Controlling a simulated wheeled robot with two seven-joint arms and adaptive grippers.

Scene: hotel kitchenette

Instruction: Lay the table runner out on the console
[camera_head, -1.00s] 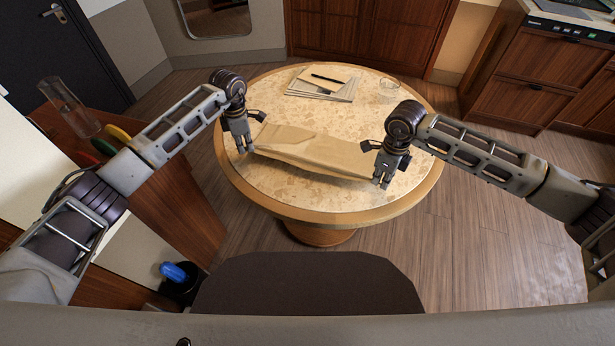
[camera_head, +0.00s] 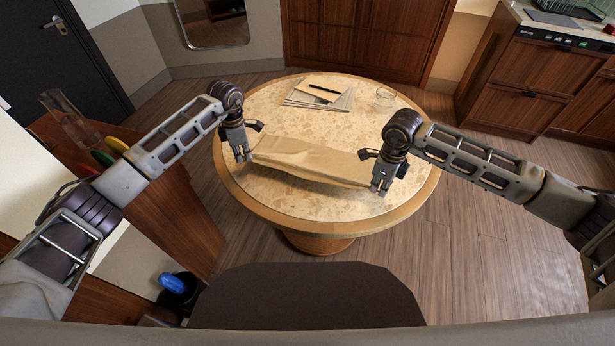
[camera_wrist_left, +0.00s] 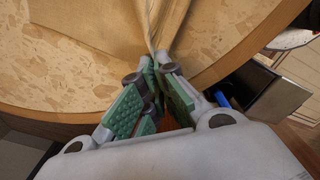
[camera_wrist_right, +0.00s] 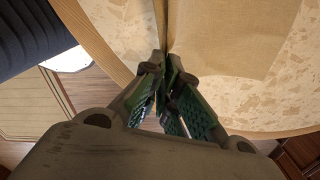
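The table runner (camera_head: 315,162) is a tan cloth stretched between my two grippers over the near half of the round table. My left gripper (camera_head: 243,158) is shut on its left end; in the left wrist view the cloth (camera_wrist_left: 130,18) bunches into a fold between the fingertips (camera_wrist_left: 155,65). My right gripper (camera_head: 381,190) is shut on its right end; in the right wrist view the cloth (camera_wrist_right: 215,40) runs into the fingertips (camera_wrist_right: 167,62). The near edge looks lifted slightly off the tabletop. I cannot tell which piece of furniture is the console.
The round speckled table (camera_head: 290,203) also holds papers with a pen (camera_head: 320,92) and a clear glass (camera_head: 386,94) at the back. A wooden cabinet (camera_head: 165,200) at left carries a glass vase (camera_head: 70,118) and coloured discs (camera_head: 110,150). A dark chair (camera_head: 305,295) stands in front.

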